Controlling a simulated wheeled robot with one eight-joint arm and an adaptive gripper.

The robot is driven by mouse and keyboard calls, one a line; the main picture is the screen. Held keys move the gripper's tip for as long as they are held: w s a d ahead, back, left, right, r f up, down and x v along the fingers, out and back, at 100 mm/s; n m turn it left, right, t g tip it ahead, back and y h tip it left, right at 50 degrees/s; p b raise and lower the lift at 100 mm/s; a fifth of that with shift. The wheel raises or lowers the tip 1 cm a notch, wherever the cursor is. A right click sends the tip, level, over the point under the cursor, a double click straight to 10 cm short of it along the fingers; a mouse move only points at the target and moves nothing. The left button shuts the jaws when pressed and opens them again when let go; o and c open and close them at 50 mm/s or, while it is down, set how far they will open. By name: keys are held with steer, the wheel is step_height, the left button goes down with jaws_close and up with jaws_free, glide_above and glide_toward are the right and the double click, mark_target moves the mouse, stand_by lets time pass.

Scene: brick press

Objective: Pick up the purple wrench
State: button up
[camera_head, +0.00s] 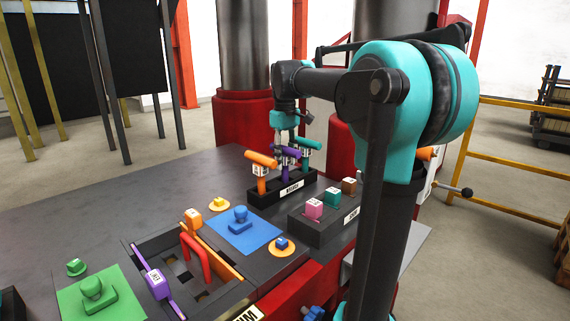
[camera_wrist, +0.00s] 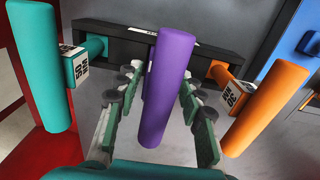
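The purple wrench (camera_head: 291,152) stands in the middle slot of a black rack (camera_head: 283,196), between an orange and a teal one. In the wrist view its thick purple handle (camera_wrist: 166,90) runs up the middle of the picture, tilted slightly, and hides most of its labelled block. My gripper (camera_head: 285,137) is over the rack from above. In the wrist view my gripper (camera_wrist: 162,80) is open, with one finger on each side of the purple wrench. The handle hides part of the gap between the fingertips, and I see no clear grip.
The orange wrench (camera_wrist: 266,108) is close on the right in the wrist view, the teal wrench (camera_wrist: 42,65) on the left. A dark block holder (camera_head: 318,228) with coloured blocks stands in front of the rack. A blue mat (camera_head: 262,238) lies left of it.

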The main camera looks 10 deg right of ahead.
jaws_close()
